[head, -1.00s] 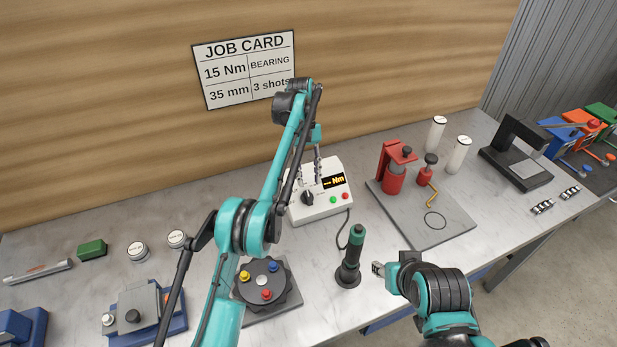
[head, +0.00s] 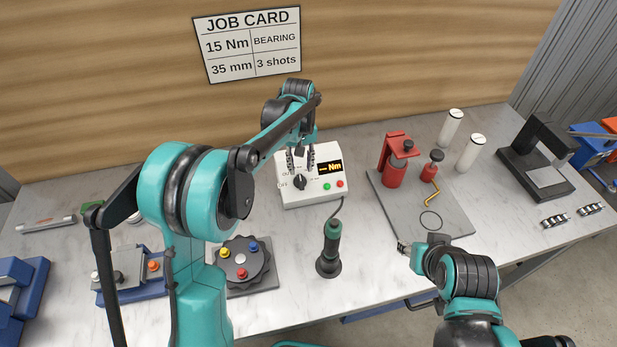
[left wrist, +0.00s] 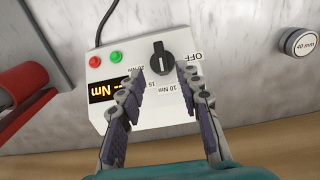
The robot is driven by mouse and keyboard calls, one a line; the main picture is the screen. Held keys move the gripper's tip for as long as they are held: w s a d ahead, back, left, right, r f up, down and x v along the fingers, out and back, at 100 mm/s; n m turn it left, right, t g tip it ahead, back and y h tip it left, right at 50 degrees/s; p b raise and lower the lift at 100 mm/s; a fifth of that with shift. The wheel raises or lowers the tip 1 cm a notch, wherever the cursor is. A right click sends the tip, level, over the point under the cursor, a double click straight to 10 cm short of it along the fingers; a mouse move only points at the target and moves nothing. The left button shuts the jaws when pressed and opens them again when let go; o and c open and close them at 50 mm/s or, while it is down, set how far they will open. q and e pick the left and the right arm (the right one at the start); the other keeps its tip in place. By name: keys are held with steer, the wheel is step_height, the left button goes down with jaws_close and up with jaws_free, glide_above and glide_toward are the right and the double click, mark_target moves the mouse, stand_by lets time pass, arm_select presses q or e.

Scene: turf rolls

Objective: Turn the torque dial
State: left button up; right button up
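The torque dial (head: 300,182) is a black knob on the front of a white control box (head: 318,199). The dial also shows in the left wrist view (left wrist: 162,60), with labels OFF, 10 Nm, 15 and 20 Nm around it. The box's display (left wrist: 106,91) reads dashes and Nm. My left gripper (left wrist: 160,76) is open and empty. Its fingers point at the dial, one towards each side, and no clear contact shows. In the head view the left gripper (head: 300,159) is over the box. My right gripper (head: 402,247) is at the bench's front; its finger opening is unclear.
A job card (head: 248,46) on the wall reads 15 Nm, bearing, 35 mm, 3 shots. A black-and-green tool (head: 330,250) stands in front of the box, cabled to it. A red fixture (head: 394,172) on a grey plate stands to the right. A round indexing table (head: 244,270) is front left.

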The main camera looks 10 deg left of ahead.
mark_target(301, 179)
arm_select(q)
step_height(301, 179, down, 7)
steer(key=shift+a+f+b, duration=0.1)
steer(key=shift+f+b, duration=0.1)
steer(key=shift+b, duration=0.5)
steer(key=shift+c, duration=0.4)
jaws_close()
